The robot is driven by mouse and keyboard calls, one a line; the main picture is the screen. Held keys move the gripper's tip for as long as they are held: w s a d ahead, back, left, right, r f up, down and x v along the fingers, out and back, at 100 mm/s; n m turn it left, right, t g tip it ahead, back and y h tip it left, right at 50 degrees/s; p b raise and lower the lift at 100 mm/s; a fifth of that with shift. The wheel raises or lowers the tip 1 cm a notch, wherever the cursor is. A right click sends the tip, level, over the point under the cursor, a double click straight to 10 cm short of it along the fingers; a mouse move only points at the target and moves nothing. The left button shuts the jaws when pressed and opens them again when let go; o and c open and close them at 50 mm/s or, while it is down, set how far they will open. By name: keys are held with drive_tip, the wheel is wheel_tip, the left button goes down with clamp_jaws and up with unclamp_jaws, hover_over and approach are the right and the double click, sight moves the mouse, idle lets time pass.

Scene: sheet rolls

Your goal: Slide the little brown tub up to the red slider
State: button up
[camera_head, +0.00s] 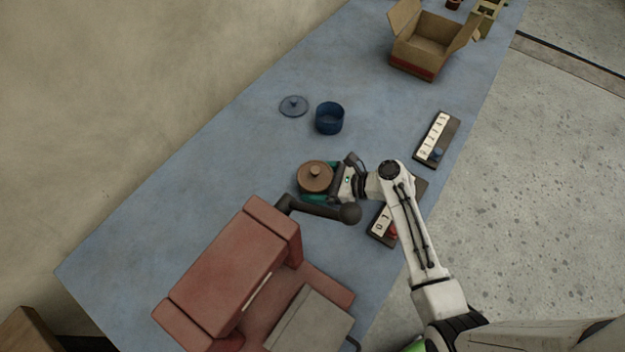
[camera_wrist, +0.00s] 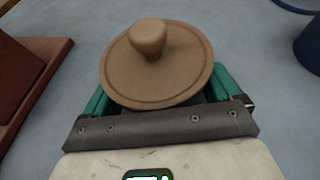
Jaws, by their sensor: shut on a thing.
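The little brown tub (camera_head: 315,174) stands upright on the blue table with its round, knobbed lid on top. The lid fills the middle of the wrist view (camera_wrist: 158,62) and hides most of the tub's body. My gripper (camera_head: 317,184) is shut on the tub, with a green finger on each side of it. The red slider (camera_head: 392,231) is on a dark board with a pale number strip (camera_head: 382,221), to the lower right of the tub near the table's right edge. My arm hides part of that board. The tub and slider are well apart.
A red machine (camera_head: 232,265) with a black lever knob (camera_head: 349,213) stands just below the tub. A blue pot (camera_head: 329,119) and blue lid (camera_head: 293,106) lie above it. A second board has a blue slider (camera_head: 437,154). An open cardboard box (camera_head: 420,60) is farther back.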

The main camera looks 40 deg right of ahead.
drive_tip(key=shift+s+d+p, duration=0.25)
drive_tip(key=shift+s+d, duration=0.85)
drive_tip(key=shift+d, duration=0.35)
drive_tip(key=shift+s+d+p, duration=0.2)
drive_tip(key=shift+s+d, duration=0.85)
drive_tip(key=shift+d, duration=0.45)
drive_tip(key=shift+s+d+p, duration=0.25)
drive_tip(key=shift+s+d, duration=0.85)
drive_tip(key=shift+d, duration=0.35)
drive_tip(key=shift+s+d+f, duration=0.15)
drive_tip(key=shift+s+d, duration=0.35)
drive_tip(key=shift+s, duration=0.05)
drive_tip(key=shift+s+d+f, duration=0.1)
drive_tip(key=shift+s, duration=0.1)
drive_tip(key=o, duration=0.7)
drive_tip(key=shift+s+f, duration=0.1)
drive_tip(key=shift+o, duration=0.2)
drive_tip(key=v, duration=0.6)
drive_tip(key=r+b+v, duration=0.1)
drive_tip(key=v, duration=0.3)
drive_tip(key=shift+w+d+r, duration=0.1)
drive_tip(key=shift+w+d, duration=0.05)
drive_tip(key=shift+w, duration=0.1)
